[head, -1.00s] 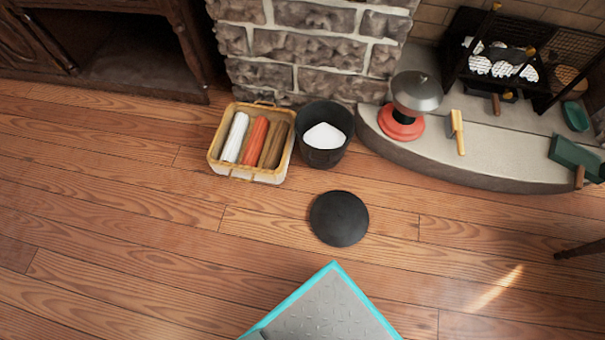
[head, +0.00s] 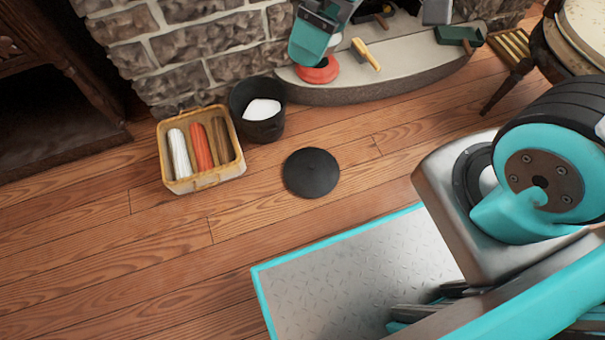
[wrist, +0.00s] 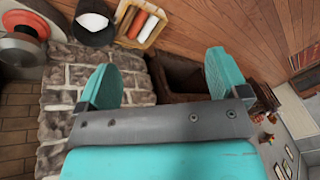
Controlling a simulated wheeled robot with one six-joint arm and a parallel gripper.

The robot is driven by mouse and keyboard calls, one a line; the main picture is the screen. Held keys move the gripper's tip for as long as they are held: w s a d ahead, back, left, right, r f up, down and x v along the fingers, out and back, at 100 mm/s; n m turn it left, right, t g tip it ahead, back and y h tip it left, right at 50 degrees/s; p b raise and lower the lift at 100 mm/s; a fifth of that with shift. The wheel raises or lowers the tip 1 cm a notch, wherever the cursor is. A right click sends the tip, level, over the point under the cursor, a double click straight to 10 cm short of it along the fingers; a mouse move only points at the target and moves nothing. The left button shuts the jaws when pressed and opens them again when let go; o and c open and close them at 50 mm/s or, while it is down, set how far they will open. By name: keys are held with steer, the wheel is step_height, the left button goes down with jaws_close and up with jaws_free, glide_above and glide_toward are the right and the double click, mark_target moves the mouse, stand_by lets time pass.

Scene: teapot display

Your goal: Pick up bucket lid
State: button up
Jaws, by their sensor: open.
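The bucket lid (head: 311,173) is a flat black disc lying on the wooden floor in the head view, with nothing on it. The black bucket (head: 257,112) stands behind and left of it, open at the top with white material inside. The bucket also shows at the top of the wrist view (wrist: 93,24). My gripper (wrist: 163,78) is open and empty in the wrist view, its two teal fingers spread wide. In the head view my gripper (head: 312,42) is at the top, above the hearth, well away from the lid. The lid is not seen in the wrist view.
A yellow basket (head: 205,180) with rolled cloths stands left of the bucket. The raised stone hearth (head: 400,78) carries a red base (head: 318,71) and a yellow-handled brush (head: 366,55). A stool stands at the right. Floor around the lid is clear.

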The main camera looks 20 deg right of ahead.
steer(key=w+d+f+n+b, duration=0.1)
steer(key=w+f+n, duration=0.1)
steer(key=w+f, duration=0.45)
steer(key=w+f+n+b, duration=0.15)
steer(key=w+f, duration=0.25)
steer(key=f, duration=0.5)
steer(key=n+h+b, duration=0.3)
steer(key=n+b, duration=0.5)
glide_above(312, 165)
steer(key=d, duration=0.1)
steer(key=f, duration=4)
steer(key=shift+w+d+f, duration=0.15)
steer(key=shift+w+f, duration=0.15)
steer(key=f+b, duration=0.1)
steer(key=f, duration=0.1)
steer(key=a+f+b, duration=0.1)
steer(key=f+b, duration=0.3)
steer(key=shift+s+a, duration=0.15)
steer(key=shift+s, duration=0.15)
steer(key=c, duration=1.5)
